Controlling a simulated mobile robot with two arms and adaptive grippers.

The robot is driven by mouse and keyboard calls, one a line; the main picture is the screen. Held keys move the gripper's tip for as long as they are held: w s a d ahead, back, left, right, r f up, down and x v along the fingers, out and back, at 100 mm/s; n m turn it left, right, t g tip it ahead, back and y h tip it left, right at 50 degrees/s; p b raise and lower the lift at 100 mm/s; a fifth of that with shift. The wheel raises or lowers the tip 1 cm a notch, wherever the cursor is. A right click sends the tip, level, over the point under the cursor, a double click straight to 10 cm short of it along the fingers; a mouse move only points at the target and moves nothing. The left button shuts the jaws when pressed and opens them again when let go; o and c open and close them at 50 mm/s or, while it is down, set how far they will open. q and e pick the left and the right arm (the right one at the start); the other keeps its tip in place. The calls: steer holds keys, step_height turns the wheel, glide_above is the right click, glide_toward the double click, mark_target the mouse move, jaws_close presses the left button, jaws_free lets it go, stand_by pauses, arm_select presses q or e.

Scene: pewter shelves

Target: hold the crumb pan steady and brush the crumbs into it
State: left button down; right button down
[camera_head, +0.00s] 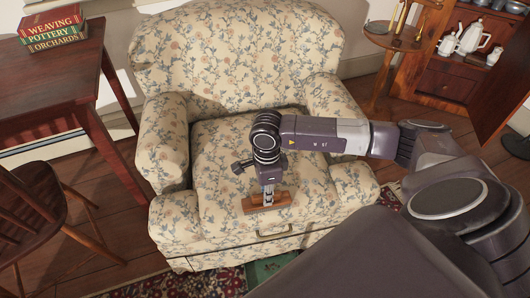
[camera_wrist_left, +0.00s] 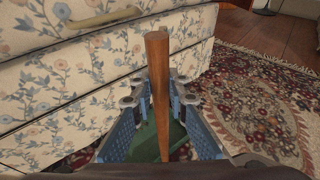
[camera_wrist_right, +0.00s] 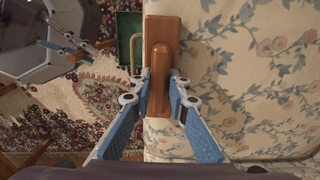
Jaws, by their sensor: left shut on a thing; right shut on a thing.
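My right gripper (camera_head: 268,190) points down at the front edge of the armchair seat, shut on a wooden brush (camera_head: 268,203). In the right wrist view the brush (camera_wrist_right: 160,38) has a raised grip between the fingertips (camera_wrist_right: 160,85); its bristles are hidden. The green crumb pan (camera_head: 268,268) is low in front of the chair, partly hidden by my own body. It shows left of the brush in the right wrist view (camera_wrist_right: 124,28). In the left wrist view my left gripper (camera_wrist_left: 160,88) is shut on the pan's wooden handle (camera_wrist_left: 158,60). I cannot make out crumbs.
The floral armchair (camera_head: 240,50) has raised arms on both sides and a brass handle (camera_head: 273,231) on its front. A table with books (camera_head: 50,28) and a wooden chair (camera_head: 35,215) stand left. A small round table (camera_head: 395,38) stands right. A patterned rug (camera_wrist_left: 250,100) lies below.

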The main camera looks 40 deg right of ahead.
steer(key=shift+s+a+r, duration=0.1)
steer(key=shift+s+a, duration=0.2)
steer(key=shift+s, duration=0.4)
steer(key=shift+s+a+f, duration=0.1)
steer(key=shift+s+a, duration=0.2)
steer(key=shift+s, duration=0.45)
steer(key=shift+s+a+r, duration=0.1)
steer(key=shift+s+a, duration=0.2)
steer(key=shift+s, duration=0.4)
steer(key=shift+r, duration=0.1)
step_height(320, 180, up, 8)
